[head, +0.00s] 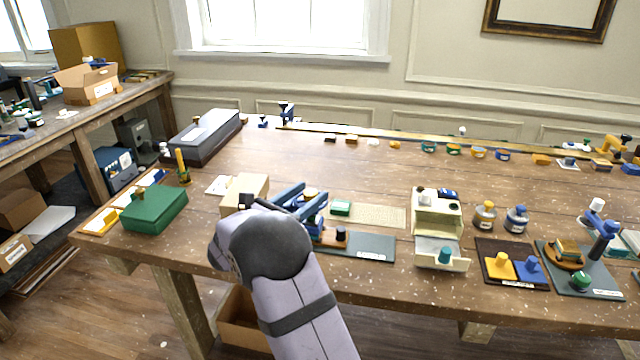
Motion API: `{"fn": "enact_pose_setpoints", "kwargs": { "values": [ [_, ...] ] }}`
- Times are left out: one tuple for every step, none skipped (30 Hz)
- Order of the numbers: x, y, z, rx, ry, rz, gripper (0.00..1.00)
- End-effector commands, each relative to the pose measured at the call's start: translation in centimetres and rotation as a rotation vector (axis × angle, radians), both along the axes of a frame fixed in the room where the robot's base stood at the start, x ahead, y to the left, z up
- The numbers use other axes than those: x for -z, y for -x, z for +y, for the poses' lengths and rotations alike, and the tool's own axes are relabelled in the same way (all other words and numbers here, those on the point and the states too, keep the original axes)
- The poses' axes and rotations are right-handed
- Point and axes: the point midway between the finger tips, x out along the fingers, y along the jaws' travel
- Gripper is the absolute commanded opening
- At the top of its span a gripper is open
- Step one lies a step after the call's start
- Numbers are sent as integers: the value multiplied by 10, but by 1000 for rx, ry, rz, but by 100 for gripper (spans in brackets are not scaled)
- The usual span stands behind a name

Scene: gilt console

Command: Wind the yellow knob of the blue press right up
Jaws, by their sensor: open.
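The blue press (311,222) stands near the front of the table, at the left end of a dark grey mat (372,247). My arm and wrist cover much of it. A small patch of its yellow knob (311,193) shows at the top.
A brown block with a dark knob (341,234) sits on the mat beside the press. A cardboard box (244,190) and green box (154,209) stand left. A cream dispenser (437,215) stands right. The table's middle back is mostly clear.

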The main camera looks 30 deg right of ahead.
Motion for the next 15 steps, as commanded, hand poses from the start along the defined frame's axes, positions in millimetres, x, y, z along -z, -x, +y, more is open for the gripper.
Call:
{"fn": "enact_pose_setpoints", "kwargs": {
  "values": [
    [-3,-2,-7,2,0,1,47],
    [-3,-3,-11,3,0,0,47],
    [-3,-5,-16,3,0,0,47],
    [-4,-7,-20,2,0,1,47],
    [-4,-8,-24,2,0,1,47],
    [-3,-10,-29,2,-1,1,47],
    [-3,-11,-32,2,-1,1,47],
    [-3,-12,-35,2,0,1,47],
    [-3,-14,-39,1,1,2,47],
    [-3,-15,-41,1,1,1,47],
    [-3,-16,-43,1,0,1,47],
    [-2,-17,-46,0,0,1,47],
    [-2,-17,-47,0,-1,1,47],
    [-1,-18,-48,0,-1,1,47],
    [-1,-18,-50,-1,0,1,47]
  ]
}}
